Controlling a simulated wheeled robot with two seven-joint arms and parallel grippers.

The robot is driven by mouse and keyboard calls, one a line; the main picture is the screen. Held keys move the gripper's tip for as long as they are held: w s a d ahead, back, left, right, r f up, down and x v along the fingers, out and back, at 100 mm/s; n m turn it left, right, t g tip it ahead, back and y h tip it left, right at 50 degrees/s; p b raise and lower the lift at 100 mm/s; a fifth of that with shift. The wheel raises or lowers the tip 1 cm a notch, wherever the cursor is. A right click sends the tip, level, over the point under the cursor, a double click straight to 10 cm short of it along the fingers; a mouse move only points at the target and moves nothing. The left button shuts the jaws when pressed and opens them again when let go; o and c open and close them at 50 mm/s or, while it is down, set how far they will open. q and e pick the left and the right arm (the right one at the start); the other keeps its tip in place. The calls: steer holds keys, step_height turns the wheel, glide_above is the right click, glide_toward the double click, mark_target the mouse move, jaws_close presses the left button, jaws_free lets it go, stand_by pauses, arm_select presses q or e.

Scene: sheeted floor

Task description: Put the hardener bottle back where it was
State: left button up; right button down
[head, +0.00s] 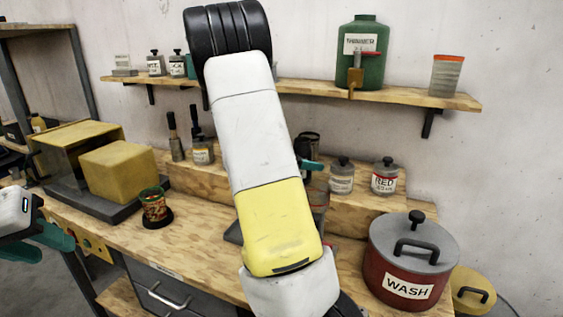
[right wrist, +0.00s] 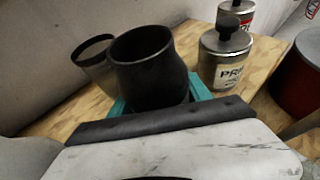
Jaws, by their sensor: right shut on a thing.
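My right gripper (right wrist: 160,100) is shut on a dark, round-shouldered container, which I take for the hardener bottle (right wrist: 148,68). Its label does not show. In the right wrist view it stands upright between the teal fingers, over or on the wooden riser; I cannot tell whether it touches the wood. In the head view my right arm hides most of this gripper; a teal fingertip (head: 313,165) shows beside the arm. My left gripper (head: 45,245) is at the left edge of the head view, its teal fingers apart and empty.
A dark see-through cup (right wrist: 95,62) stands just behind the held bottle. Labelled jars, PRI... (right wrist: 228,62) and RED (head: 385,177), stand to its right on the riser (head: 400,203). A red WASH pot (head: 405,262) is at the bench's right. A shelf (head: 420,97) runs above.

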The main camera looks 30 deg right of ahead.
steer(key=shift+c, duration=2.4)
jaws_free()
steer(key=shift+r, duration=0.1)
steer(key=shift+a+r, duration=0.15)
steer(key=shift+a, duration=0.2)
steer(key=w+v, duration=0.1)
steer(key=v, duration=0.9)
steer(key=s+a+f+m+y, duration=0.2)
steer(key=s+a+m+y, duration=0.55)
steer(key=s, duration=0.45)
steer(key=s+a+r+m+t+y, duration=0.2)
steer(key=s+a+r+m+y, duration=0.1)
steer(key=a, duration=0.4)
steer(key=s+a+r+m+t+y, duration=0.3)
steer(key=s+a+m+y, duration=0.2)
steer(key=s+a+m, duration=0.1)
steer(key=shift+a+r+m, duration=0.4)
steer(key=shift+a+m, duration=0.35)
